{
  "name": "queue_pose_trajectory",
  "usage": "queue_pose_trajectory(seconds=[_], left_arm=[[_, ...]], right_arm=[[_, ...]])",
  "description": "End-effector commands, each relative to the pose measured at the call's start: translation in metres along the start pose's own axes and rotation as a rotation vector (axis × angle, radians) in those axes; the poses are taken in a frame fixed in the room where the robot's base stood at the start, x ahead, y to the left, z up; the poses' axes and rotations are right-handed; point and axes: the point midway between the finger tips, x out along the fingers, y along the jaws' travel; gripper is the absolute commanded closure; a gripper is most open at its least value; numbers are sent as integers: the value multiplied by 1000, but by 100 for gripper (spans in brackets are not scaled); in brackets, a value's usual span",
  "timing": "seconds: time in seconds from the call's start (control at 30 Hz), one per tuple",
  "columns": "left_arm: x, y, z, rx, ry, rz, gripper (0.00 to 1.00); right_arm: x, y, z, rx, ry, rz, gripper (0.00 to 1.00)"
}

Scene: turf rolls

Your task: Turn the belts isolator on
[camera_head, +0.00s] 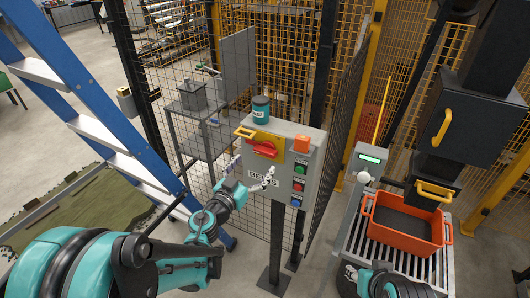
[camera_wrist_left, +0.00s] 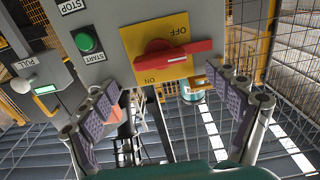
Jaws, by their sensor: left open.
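The belts isolator is a red rotary handle (camera_head: 265,149) on a yellow plate (camera_head: 272,140), on a grey control box with a partly covered BELTS label (camera_head: 261,175). In the left wrist view the red handle (camera_wrist_left: 180,54) lies crosswise on the yellow plate (camera_wrist_left: 158,30), between the upside-down OFF and ON markings. My left gripper (camera_head: 251,173) is open and empty in front of the box, just below the handle. In the left wrist view its fingers (camera_wrist_left: 172,97) are spread wide, apart from the handle. My right gripper is not in view.
Green (camera_head: 300,170), red (camera_head: 298,186) and blue (camera_head: 296,201) buttons sit right of the isolator. A teal jar (camera_head: 261,108) and an orange block (camera_head: 302,144) are on top of the box. Mesh fencing stands behind; an orange crate (camera_head: 408,231) is at right, a blue ladder (camera_head: 75,75) at left.

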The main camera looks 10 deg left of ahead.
Motion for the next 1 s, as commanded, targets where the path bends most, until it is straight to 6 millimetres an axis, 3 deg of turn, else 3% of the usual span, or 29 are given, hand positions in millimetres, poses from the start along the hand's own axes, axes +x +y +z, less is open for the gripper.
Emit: queue_pose_trajectory(seconds=[0.43,0.83,1.0], left_arm=[[65,0,1,0,0,1,10],[75,0,0,0,1,0,10],[75,0,-1,0,1,-1,55]], right_arm=[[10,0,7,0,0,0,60],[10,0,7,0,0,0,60],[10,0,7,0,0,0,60]])
